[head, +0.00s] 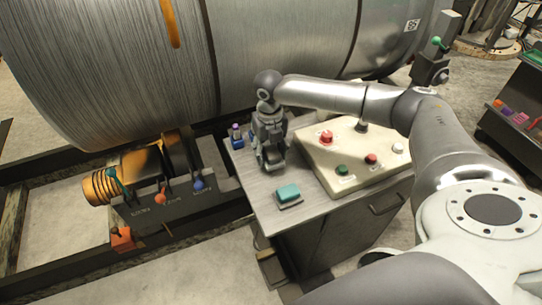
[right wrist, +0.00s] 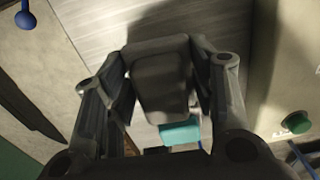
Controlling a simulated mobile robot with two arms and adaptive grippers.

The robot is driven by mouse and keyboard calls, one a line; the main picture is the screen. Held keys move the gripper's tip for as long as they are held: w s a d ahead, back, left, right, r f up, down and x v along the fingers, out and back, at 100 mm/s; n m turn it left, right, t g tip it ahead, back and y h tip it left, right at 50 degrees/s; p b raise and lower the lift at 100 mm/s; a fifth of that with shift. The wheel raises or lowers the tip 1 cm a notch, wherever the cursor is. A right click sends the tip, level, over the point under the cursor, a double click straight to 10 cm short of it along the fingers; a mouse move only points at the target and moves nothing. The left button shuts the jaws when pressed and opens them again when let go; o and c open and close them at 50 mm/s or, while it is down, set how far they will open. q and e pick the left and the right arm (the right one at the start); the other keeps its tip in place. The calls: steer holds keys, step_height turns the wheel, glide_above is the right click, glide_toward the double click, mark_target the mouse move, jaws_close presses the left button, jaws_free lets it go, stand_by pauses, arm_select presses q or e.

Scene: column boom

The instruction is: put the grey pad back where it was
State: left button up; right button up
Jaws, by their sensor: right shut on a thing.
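My right gripper (head: 271,158) is over the back middle of the metal cabinet top, left of the button box. In the right wrist view, it (right wrist: 165,100) is shut on a dark grey block-like thing, taken as the grey pad (right wrist: 163,80). The fingers stand on both sides of the pad. Whether the pad touches the cabinet top (head: 262,192) cannot be told. A teal block (head: 288,191) lies in front of the gripper on a flat grey base; it also shows below the pad in the right wrist view (right wrist: 180,132). My left gripper is not in view.
A cream button box (head: 345,150) with red and green buttons fills the cabinet's right side. Small blue and purple items (head: 236,136) stand at its back left corner. Levers (head: 160,190) rise left of the cabinet. A large metal coil (head: 110,70) lies behind.

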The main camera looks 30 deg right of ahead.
mark_target(272, 158)
steer(key=shift+w+d+f, duration=0.3)
steer(key=shift+d+f, duration=0.05)
steer(key=shift+f, duration=0.15)
step_height(272, 158, down, 2)
steer(key=shift+s+f+p, duration=0.1)
steer(key=shift+s+p, duration=0.05)
steer(key=shift+p, duration=0.6)
steer(key=shift+f, duration=0.4)
steer(key=o, duration=0.9)
